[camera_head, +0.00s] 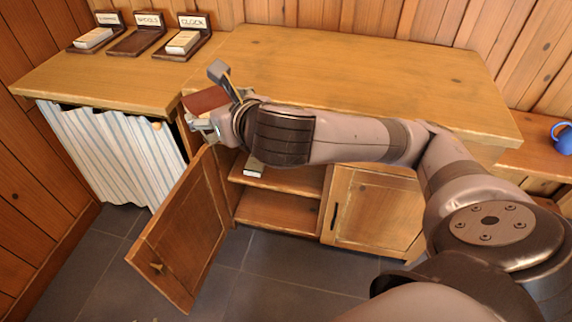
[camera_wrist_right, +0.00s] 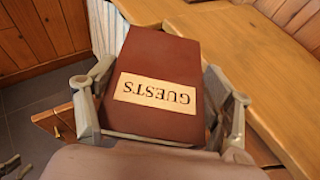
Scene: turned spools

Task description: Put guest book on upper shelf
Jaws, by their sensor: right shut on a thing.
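The guest book is a red-brown book (camera_head: 204,101) with a cream label reading GUESTS, upside down in the right wrist view (camera_wrist_right: 165,60). My right gripper (camera_wrist_right: 160,112) is shut on it, one finger at each side. In the head view the gripper (camera_head: 213,108) holds it near the cabinet's left end, around worktop height. The cabinet's left door is open and shows an upper shelf (camera_head: 290,178) and a lower shelf (camera_head: 275,212). A small pale-edged book (camera_head: 254,168) lies on the upper shelf; my arm hides part of that opening. My left gripper is not in view.
The open door (camera_head: 185,240) juts out front left; the right door (camera_head: 375,210) is shut. Labelled holders (camera_head: 137,38) stand on the left counter, two with pale books. A striped curtain (camera_head: 110,150) hangs below. A blue mug (camera_head: 563,138) is far right. The worktop (camera_head: 370,75) is bare.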

